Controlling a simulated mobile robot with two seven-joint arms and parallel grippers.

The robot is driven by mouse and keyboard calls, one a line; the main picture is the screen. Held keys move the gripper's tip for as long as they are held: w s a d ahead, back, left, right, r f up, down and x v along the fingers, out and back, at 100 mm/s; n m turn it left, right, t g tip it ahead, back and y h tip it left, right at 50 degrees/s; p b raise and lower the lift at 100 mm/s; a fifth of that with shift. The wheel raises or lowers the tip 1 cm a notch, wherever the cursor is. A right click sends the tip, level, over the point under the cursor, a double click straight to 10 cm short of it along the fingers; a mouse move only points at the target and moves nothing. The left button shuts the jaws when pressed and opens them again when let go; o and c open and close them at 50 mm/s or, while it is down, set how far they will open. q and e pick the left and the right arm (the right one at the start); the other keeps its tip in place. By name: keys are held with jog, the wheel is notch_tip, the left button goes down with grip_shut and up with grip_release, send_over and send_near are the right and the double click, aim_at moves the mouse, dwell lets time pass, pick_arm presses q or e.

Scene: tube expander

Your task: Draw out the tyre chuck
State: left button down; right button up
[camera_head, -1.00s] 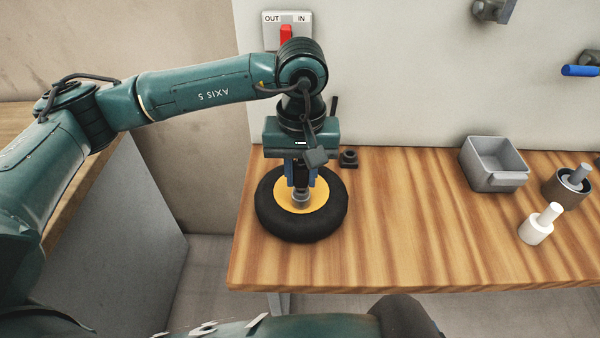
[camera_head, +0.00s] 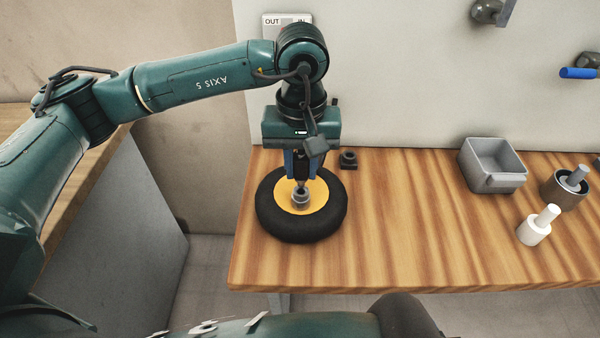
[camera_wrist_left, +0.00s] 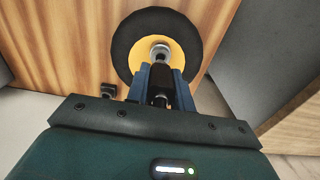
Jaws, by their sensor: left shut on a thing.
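A black tyre (camera_head: 326,223) with a yellow hub (camera_head: 286,203) lies flat at the table's left end. A grey collar (camera_head: 300,199) stands at the hub's middle; it also shows in the left wrist view (camera_wrist_left: 160,50). My left gripper (camera_head: 301,174) points down over the hub, its blue fingers shut on a dark cylindrical piece, which I take as the tyre chuck (camera_wrist_left: 161,77). The chuck's narrow lower end is at the collar; I cannot tell whether it is still inside. My right gripper is not in view.
A small dark block (camera_head: 348,160) sits behind the tyre. An OUT/IN switch panel (camera_head: 272,20) is on the wall, partly hidden by my arm.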

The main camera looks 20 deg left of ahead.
aim_at(301, 153)
pick_arm(q)
jog(key=shift+r+p, duration=1.3)
jog(key=shift+r, duration=1.8)
